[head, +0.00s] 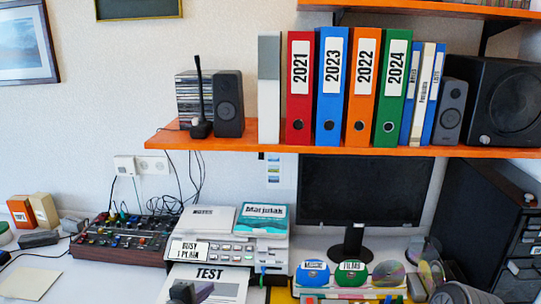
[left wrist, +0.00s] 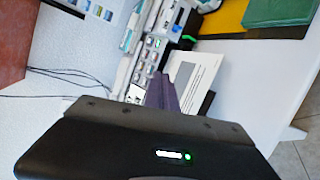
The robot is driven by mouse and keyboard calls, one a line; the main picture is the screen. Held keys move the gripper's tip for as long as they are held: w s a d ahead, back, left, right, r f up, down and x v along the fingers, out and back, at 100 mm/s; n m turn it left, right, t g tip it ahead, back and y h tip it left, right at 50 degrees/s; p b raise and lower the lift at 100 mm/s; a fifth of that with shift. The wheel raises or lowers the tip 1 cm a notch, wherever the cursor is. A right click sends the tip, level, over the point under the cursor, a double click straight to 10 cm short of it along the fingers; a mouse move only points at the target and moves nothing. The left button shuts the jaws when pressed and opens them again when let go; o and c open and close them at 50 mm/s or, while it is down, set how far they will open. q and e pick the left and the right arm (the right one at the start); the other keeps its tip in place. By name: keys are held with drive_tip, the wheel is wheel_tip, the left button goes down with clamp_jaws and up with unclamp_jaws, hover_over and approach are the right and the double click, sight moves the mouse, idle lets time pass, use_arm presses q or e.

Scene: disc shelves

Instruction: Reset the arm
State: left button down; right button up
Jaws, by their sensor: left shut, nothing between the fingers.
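My left gripper (head: 190,291) shows at the bottom edge of the head view, in front of the printer's lower sheet marked TEST (head: 212,274). In the left wrist view its fingers (left wrist: 161,93) are together with nothing between them. They point toward the printer (left wrist: 150,60) and the printed sheet (left wrist: 192,80), and look apart from both. The rest of the left arm is out of the head view.
An orange shelf (head: 230,145) holds binders, speakers and a disc stack. Below stand a mixer (head: 120,238), a printer (head: 215,250), a monitor (head: 362,190), discs in a rack (head: 350,272) and a black drawer unit (head: 480,215).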

use_arm(q)
drive_tip(key=s+d+f+m+g, duration=0.1)
drive_tip(key=s+f, duration=0.1)
drive_tip(key=f, duration=0.1)
drive_tip(key=s+f+m+g, duration=0.1)
drive_tip(key=s+f+m, duration=0.1)
drive_tip(key=s+f, duration=0.1)
drive_tip(key=s+d+f+m+g, duration=0.1)
drive_tip(key=s+f+m, duration=0.1)
drive_tip(key=s+f, duration=0.1)
drive_tip(key=shift+s+d+f, duration=0.2)
drive_tip(key=shift+d+f, duration=0.1)
drive_tip(key=shift+f, duration=0.4)
drive_tip(key=s+d+f+m+g, duration=0.2)
drive_tip(key=s+f+m+g, duration=0.1)
drive_tip(key=s, duration=0.7)
drive_tip(key=s+d+f+m+g, duration=0.3)
drive_tip(key=s+f, duration=0.3)
drive_tip(key=s, duration=0.4)
drive_tip(key=s+d+f+m+g+y, duration=0.1)
drive_tip(key=s+d+f+m+g, duration=0.1)
drive_tip(key=s, duration=0.8)
wheel_tip(320, 180, down, 3)
drive_tip(key=shift+s+d+r+m+g, duration=0.1)
drive_tip(key=shift+s+d+m+g, duration=0.25)
drive_tip(key=shift+m+g, duration=0.55)
drive_tip(key=shift+w+d, duration=0.1)
drive_tip(key=shift+w, duration=0.05)
